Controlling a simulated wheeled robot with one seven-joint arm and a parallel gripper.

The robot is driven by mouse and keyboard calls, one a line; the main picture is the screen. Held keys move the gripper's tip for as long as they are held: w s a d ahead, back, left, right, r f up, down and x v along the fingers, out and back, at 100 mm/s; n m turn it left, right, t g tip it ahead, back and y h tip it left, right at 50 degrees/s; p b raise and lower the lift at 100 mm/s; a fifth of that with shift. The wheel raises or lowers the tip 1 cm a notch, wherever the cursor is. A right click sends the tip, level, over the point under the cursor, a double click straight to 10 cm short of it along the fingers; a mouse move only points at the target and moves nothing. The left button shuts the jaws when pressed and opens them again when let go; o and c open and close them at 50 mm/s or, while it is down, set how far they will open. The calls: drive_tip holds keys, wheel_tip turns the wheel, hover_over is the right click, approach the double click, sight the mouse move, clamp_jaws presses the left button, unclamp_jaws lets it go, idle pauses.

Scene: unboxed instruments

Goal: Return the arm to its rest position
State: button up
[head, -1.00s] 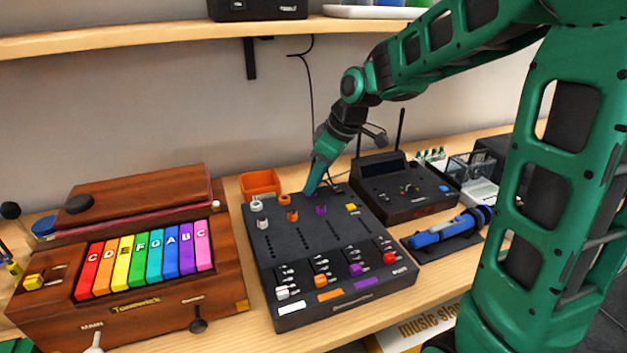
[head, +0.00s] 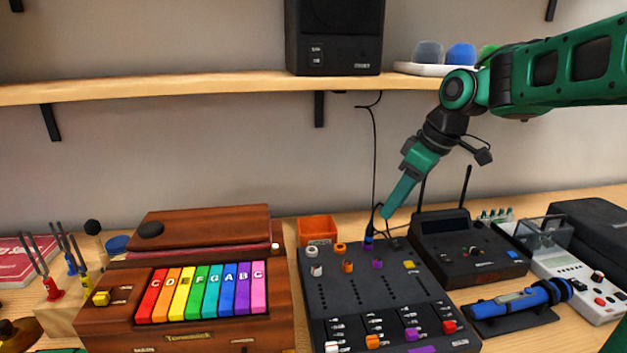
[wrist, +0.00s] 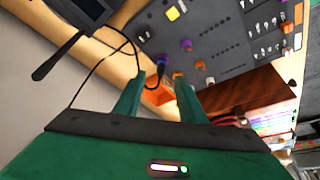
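My gripper (head: 386,214) points down at the back edge of the black mixer (head: 322,292). Its tips are just above and right of a dark cable plug with a purple-blue band (head: 369,240), which stands at the mixer's back edge. In the wrist view my gripper (wrist: 159,82) has its two green fingers spread with a gap between them. The plug (wrist: 160,70) appears in line with that gap, seemingly beyond the tips. Nothing is held.
A wooden shelf (head: 210,91) with a black speaker (head: 334,38) runs behind the arm. An orange bin (head: 317,230), a black receiver with antennas (head: 468,247) and a coloured-key instrument (head: 205,291) surround the mixer. A cable (head: 374,150) hangs on the wall close to my gripper.

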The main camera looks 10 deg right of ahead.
drive_tip(key=s+d+f+m+g+h, duration=0.1)
drive_tip(key=s+d+f+m, duration=0.3)
drive_tip(key=s, duration=0.5)
drive_tip(key=s+d+f+m+g+h, duration=0.1)
drive_tip(key=s+d+f+m, duration=0.3)
drive_tip(key=s, duration=0.5)
drive_tip(key=s+d+f+m+g+h, duration=0.1)
drive_tip(key=s+d+f+m, duration=0.3)
drive_tip(key=s+m, duration=0.3)
drive_tip(key=shift+s+d+g, duration=0.15)
drive_tip(key=shift+s+d, duration=0.15)
drive_tip(key=shift+s, duration=0.45)
drive_tip(key=shift+s+d+g, duration=0.15)
drive_tip(key=shift+s+d, duration=0.15)
drive_tip(key=shift+s, duration=0.4)
drive_tip(key=shift+w+f, duration=0.4)
drive_tip(key=shift+w, duration=0.35)
drive_tip(key=shift+s+r, duration=0.1)
